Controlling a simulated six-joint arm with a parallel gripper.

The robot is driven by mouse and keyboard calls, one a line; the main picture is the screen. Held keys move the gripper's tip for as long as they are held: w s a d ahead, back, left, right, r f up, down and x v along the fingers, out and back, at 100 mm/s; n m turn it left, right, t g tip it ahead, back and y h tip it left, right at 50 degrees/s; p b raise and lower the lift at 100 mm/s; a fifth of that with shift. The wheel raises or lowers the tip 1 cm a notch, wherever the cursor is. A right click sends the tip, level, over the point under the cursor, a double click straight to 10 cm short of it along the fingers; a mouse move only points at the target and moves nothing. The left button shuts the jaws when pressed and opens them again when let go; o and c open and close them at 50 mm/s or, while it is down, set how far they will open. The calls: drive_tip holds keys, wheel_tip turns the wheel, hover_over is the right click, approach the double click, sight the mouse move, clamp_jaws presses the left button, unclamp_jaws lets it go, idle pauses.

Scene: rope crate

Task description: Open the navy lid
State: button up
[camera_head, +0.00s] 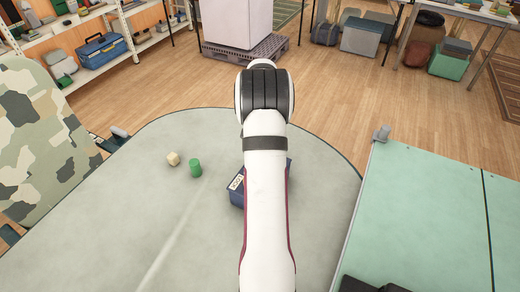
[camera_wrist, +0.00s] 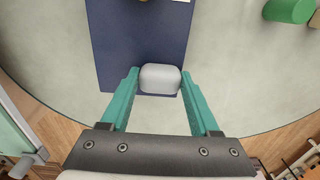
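A navy box with its navy lid (camera_head: 237,197) sits on the grey-green table, mostly hidden behind my arm in the head view. A pale label with dark lettering shows on its left side. In the wrist view the flat navy lid (camera_wrist: 138,40) fills the upper middle, with a rounded grey handle (camera_wrist: 160,79) at its near edge. The lid appears to lie flat and closed. My gripper (camera_wrist: 160,73) has its two teal fingers apart, one on each side of the grey handle. They are very close to its sides; contact is not clear. The head view hides my gripper.
A green cylinder (camera_head: 195,168) and a small beige cube (camera_head: 173,159) stand left of the box. The grey-green table (camera_head: 120,220) is otherwise clear there. A mint-green table (camera_head: 430,215) stands to the right, and a camouflage-patterned piece (camera_head: 45,140) is at the left.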

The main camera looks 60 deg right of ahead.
clamp_jaws()
drive_tip(key=shift+r, duration=0.1)
